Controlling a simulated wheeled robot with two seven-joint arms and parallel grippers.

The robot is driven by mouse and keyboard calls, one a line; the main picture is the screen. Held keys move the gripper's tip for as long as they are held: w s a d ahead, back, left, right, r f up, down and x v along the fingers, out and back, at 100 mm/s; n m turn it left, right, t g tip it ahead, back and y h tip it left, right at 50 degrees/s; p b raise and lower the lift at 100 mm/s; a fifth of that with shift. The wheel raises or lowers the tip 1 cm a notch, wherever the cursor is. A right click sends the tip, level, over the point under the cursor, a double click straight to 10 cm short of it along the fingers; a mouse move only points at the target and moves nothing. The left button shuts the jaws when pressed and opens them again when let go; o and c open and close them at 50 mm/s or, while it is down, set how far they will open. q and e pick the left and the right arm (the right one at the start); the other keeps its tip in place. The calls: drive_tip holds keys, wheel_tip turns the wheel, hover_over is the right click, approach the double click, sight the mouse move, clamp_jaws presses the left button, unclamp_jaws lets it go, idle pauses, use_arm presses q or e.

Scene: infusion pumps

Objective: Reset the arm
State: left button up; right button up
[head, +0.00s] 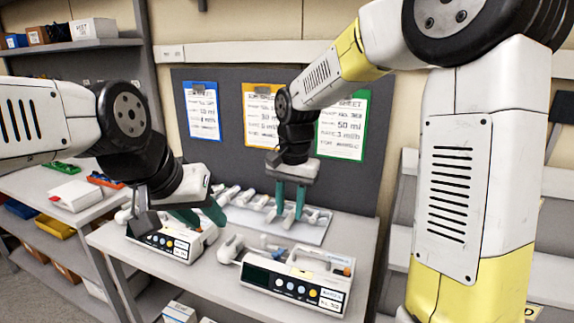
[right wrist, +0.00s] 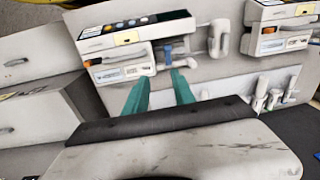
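My left gripper (head: 203,222) has green fingers spread apart, over the left infusion pump (head: 160,240). Its fingertips are close to the pump's back edge; I cannot tell whether they touch it. My right gripper (head: 288,218) points down over the back of the table, behind the right infusion pump (head: 292,285). Its green fingers also show in the right wrist view (right wrist: 158,84), apart with no object gripped between them. One pump (right wrist: 122,68) lies beyond these fingertips in that view, with a blue part beside it. Another pump (right wrist: 284,40) is at the upper right.
A pale tray (head: 318,236) with several syringes lies at the back of the white table (head: 228,294). Clipboards with blue (head: 202,110), orange (head: 261,115) and green (head: 342,125) edges hang on the dark panel. Shelves with boxes and bins stand at left.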

drive_tip(key=s+d+r+n+t+y, duration=0.1)
drive_tip(key=s+d+r+n+t, duration=0.3)
drive_tip(key=s+d+r, duration=0.4)
drive_tip(key=s+d+t, duration=0.1)
drive_tip(key=s+d, duration=0.4)
drive_tip(key=s, duration=0.3)
drive_tip(key=shift+d+t, duration=0.15)
drive_tip(key=shift+t, duration=0.15)
